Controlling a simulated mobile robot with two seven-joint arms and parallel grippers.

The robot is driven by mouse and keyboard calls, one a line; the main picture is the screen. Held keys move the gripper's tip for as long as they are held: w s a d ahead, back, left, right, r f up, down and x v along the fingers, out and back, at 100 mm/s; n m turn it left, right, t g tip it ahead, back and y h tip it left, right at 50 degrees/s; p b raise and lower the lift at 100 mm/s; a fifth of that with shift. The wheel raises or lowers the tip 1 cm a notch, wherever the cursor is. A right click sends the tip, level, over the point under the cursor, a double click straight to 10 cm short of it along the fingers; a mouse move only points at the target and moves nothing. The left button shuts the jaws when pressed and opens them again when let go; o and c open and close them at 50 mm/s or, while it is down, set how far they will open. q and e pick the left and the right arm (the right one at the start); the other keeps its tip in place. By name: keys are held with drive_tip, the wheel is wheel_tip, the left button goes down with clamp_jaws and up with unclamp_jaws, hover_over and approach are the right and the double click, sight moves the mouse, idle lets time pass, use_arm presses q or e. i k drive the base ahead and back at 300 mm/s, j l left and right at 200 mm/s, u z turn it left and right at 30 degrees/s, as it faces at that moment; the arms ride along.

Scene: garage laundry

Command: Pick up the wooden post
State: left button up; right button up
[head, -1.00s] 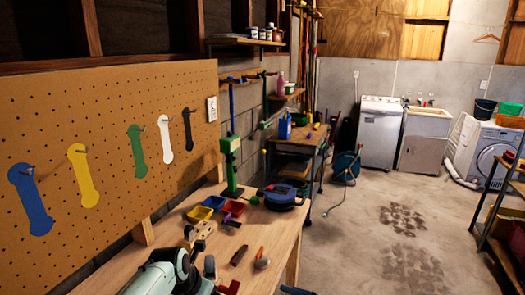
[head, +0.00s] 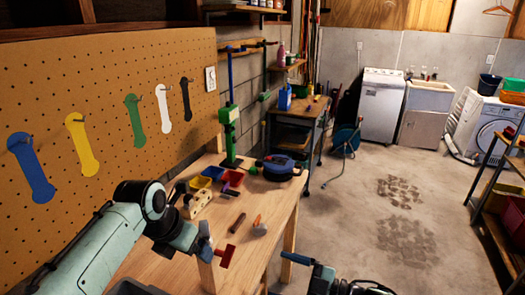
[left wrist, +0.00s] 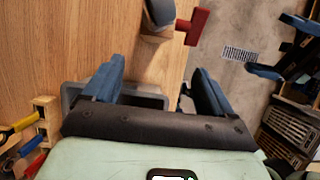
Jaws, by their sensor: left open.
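A pale upright wooden piece (head: 205,276) shows just below my left gripper in the head view, beside a red T-shaped part (head: 226,256). It may be the wooden post; most of it is hidden and I cannot tell for sure. In the left wrist view a short brown wooden piece (left wrist: 156,35) shows under a grey rounded part, with the red part (left wrist: 193,26) beside it. My left gripper (head: 204,243) is above the bench's near part; its blue fingers are apart and empty in the left wrist view (left wrist: 152,80). My right gripper (head: 298,259) is off the bench's front edge, its fingers apart.
The wooden bench (head: 165,268) holds a holed wooden block (head: 196,205), coloured bins (head: 205,178), a hammer (head: 259,226), a blue round tool (head: 279,167) and a green stand (head: 229,130). A grey tray (left wrist: 150,98) lies under my left gripper. A pegboard (head: 105,90) stands left; the floor (head: 345,220) is open.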

sight(212, 277)
drive_tip(key=k+l, duration=0.1)
drive_tip(key=l, duration=0.35)
drive_tip(key=k+l, duration=0.15)
drive_tip(key=l, duration=0.25)
drive_tip(key=k+l, duration=0.1)
drive_tip(key=l, duration=0.35)
